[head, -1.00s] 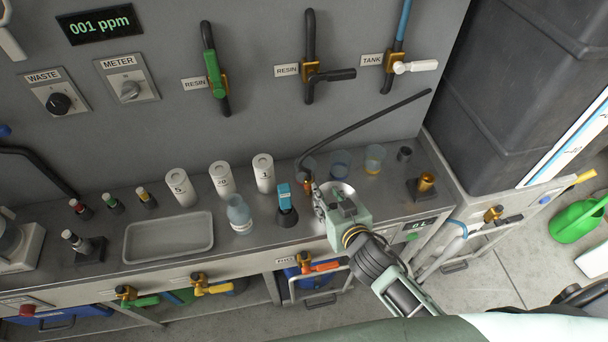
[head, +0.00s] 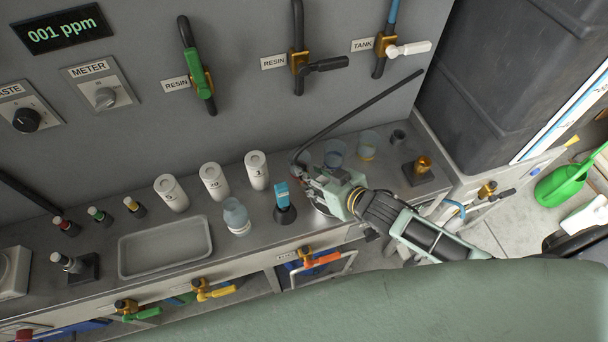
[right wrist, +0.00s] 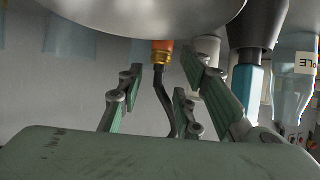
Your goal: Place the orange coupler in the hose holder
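The orange coupler (right wrist: 162,52) is on the end of a black hose (right wrist: 165,102). In the right wrist view it shows between my right gripper's fingers (right wrist: 163,80), with gaps on both sides. My right gripper (head: 307,182) is open at the counter, and it hides the coupler in the head view. The black hose (head: 360,112) rises to the right from there in the head view. A brass cup on a black block (head: 424,164), which looks like the hose holder, stands at the right end of the counter and looks empty. My left gripper is out of view.
A blue-topped probe (head: 284,205), a bottle (head: 236,217) and several white canisters (head: 213,182) stand left of my right gripper. Clear beakers (head: 334,155) stand behind it. A round metal pan (right wrist: 150,12) is close to the fingers. A grey tray (head: 165,248) lies further left.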

